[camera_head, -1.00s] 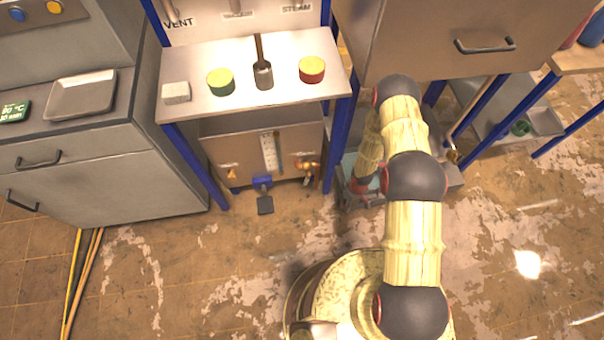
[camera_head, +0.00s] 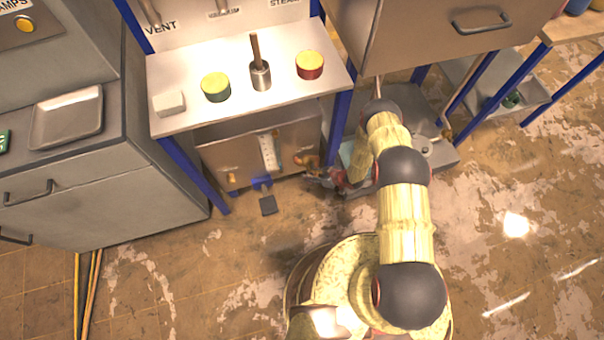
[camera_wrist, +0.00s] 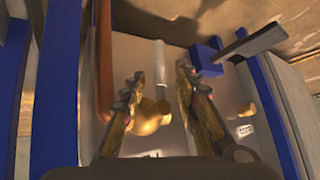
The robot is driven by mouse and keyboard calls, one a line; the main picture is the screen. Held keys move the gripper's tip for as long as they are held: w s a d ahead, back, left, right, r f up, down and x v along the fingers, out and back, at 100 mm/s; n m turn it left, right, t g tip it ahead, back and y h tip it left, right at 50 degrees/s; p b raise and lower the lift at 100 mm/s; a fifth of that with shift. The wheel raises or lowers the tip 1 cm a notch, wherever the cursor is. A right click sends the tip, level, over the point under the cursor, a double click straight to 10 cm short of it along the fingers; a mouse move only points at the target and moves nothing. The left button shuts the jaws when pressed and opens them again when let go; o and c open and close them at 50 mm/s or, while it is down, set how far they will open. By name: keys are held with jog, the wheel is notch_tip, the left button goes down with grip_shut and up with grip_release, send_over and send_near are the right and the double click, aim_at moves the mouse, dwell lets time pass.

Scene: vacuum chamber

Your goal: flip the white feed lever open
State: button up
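The white feed lever (camera_wrist: 159,62) shows in the wrist view as a short white bar, above a rounded brass valve fitting (camera_wrist: 150,118). My gripper (camera_wrist: 158,88) is open, with one finger left and one right of the lever and the brass fitting. No contact is clear, and nothing is visibly held. In the head view my gripper (camera_head: 322,180) is low at the right front of the metal tank (camera_head: 225,165), by the brass fitting (camera_head: 303,160). The white lever cannot be made out in the head view.
A blue block with a dark pedal (camera_head: 268,205) sticks out below the tank; the pedal is at upper right in the wrist view (camera_wrist: 255,42). Blue table legs (camera_head: 338,125) flank the tank. A copper-coloured pipe (camera_wrist: 103,65) runs left of my fingers. The floor in front is clear.

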jog(key=b+x, duration=0.3)
jog(key=x, duration=0.4)
jog(key=shift+f, duration=0.2)
jog(key=shift+c, duration=0.4)
grip_shut()
dwell(0.4)
